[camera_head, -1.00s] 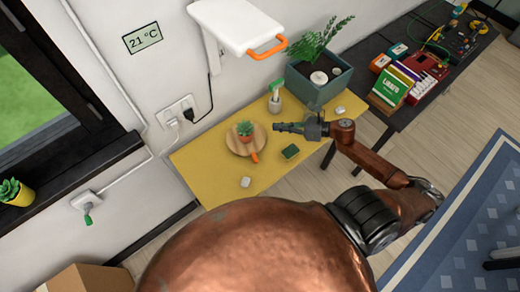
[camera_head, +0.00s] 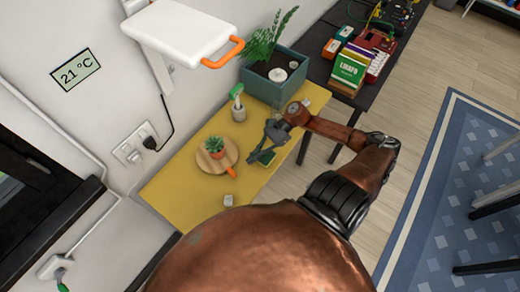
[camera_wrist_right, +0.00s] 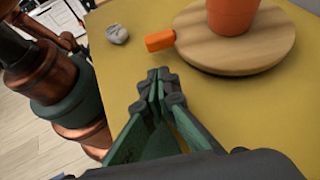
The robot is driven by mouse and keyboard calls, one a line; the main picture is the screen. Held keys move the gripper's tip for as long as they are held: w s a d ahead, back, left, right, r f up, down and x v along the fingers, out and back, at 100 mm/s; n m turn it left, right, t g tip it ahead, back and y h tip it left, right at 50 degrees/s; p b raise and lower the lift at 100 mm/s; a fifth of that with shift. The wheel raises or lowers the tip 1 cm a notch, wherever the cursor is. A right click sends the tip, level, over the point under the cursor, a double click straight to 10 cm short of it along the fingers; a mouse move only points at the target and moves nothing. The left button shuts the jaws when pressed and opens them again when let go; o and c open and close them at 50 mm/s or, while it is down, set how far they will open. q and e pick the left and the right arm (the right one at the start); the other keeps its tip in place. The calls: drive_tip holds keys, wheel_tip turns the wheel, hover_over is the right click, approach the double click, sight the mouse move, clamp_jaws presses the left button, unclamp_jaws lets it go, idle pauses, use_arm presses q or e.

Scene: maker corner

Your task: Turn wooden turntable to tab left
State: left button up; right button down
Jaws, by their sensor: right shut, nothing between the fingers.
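The round wooden turntable (camera_head: 202,160) lies on the yellow table, with a potted succulent (camera_head: 215,146) standing on it. Its orange tab (camera_head: 232,172) points to the lower right in the head view, towards the table's front edge. In the right wrist view, the turntable (camera_wrist_right: 235,50) is at the top right and its tab (camera_wrist_right: 160,40) points left. My right gripper (camera_head: 252,160) is shut and empty, just right of the tab. In the right wrist view its fingertips (camera_wrist_right: 160,74) sit below the tab, apparently apart from it. My left gripper is not in view.
A white wall-mounted shelf (camera_head: 180,32) overhangs the back.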

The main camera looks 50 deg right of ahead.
drive_tip(key=a, duration=0.3)
drive_tip(key=w+a+p, duration=0.1)
drive_tip(key=a, duration=0.1)
drive_tip(key=shift+w+f, duration=0.1)
drive_tip(key=shift+f, duration=0.25)
drive_tip(key=shift+a+f, duration=0.1)
drive_tip(key=shift+a, duration=0.15)
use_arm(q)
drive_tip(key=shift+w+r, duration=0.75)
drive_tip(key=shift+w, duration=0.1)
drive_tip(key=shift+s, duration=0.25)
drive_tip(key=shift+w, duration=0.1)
use_arm(e)
drive_tip(key=shift+a+t, duration=0.25)
drive_tip(key=shift+t, duration=0.05)
